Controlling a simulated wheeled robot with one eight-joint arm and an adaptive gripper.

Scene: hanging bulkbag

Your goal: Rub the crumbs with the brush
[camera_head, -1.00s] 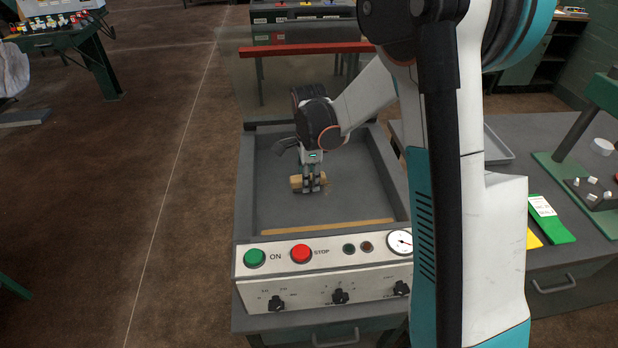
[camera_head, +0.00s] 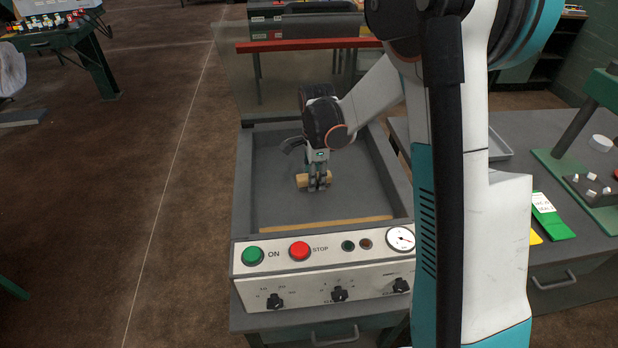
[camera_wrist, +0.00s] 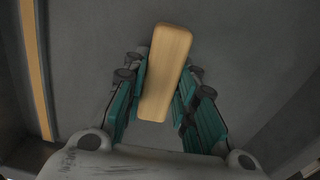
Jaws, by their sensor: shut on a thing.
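My gripper (camera_head: 318,187) is shut on the brush, whose pale wooden block (camera_head: 302,180) shows between the fingers inside the grey tray of the machine. In the wrist view the wooden brush (camera_wrist: 166,70) sits tilted between the two teal fingers (camera_wrist: 158,105). Its bristles are not visible. I cannot make out any crumbs on the tray floor (camera_head: 275,200) in either view.
The grey tray has raised walls (camera_head: 243,185) and a wooden strip (camera_head: 325,224) along its front. A control panel (camera_head: 325,265) with green and red buttons is in front. A bench (camera_head: 520,150) with a green stand is at the right.

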